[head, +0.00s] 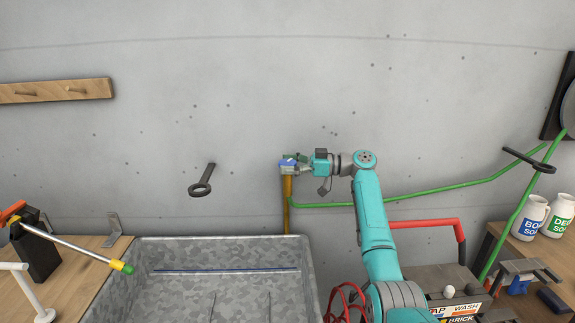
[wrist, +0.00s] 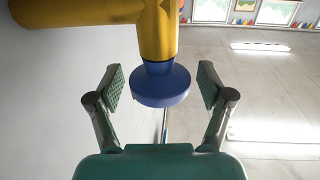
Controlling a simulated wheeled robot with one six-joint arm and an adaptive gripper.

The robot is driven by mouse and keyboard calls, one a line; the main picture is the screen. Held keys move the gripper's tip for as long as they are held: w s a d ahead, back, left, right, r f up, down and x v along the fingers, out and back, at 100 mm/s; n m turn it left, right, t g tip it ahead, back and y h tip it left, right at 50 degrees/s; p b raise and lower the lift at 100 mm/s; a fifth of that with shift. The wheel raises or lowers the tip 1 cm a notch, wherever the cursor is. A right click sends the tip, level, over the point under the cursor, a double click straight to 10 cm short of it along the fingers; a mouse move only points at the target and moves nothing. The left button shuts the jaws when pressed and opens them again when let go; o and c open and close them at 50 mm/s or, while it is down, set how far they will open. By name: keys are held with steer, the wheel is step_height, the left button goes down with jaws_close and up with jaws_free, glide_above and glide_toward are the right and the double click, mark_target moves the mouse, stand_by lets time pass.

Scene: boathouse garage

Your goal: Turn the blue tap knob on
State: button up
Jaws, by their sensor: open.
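The blue tap knob (wrist: 160,87) is a round disc on a short blue neck at the end of a yellow pipe (wrist: 150,14). In the wrist view, my gripper (wrist: 161,86) is open, with one finger on each side of the knob and a visible gap on both sides. In the head view, my gripper (head: 291,162) is at the top of the upright yellow pipe (head: 287,205) by the wall. The knob is small there and partly hidden by the gripper.
A metal trough (head: 220,242) stands below and left of the tap. A green hose (head: 430,188) runs right from the pipe, behind my arm. Bottles (head: 531,217) stand at far right.

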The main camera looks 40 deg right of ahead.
steer(key=v, duration=1.2)
stand_by(0.3)
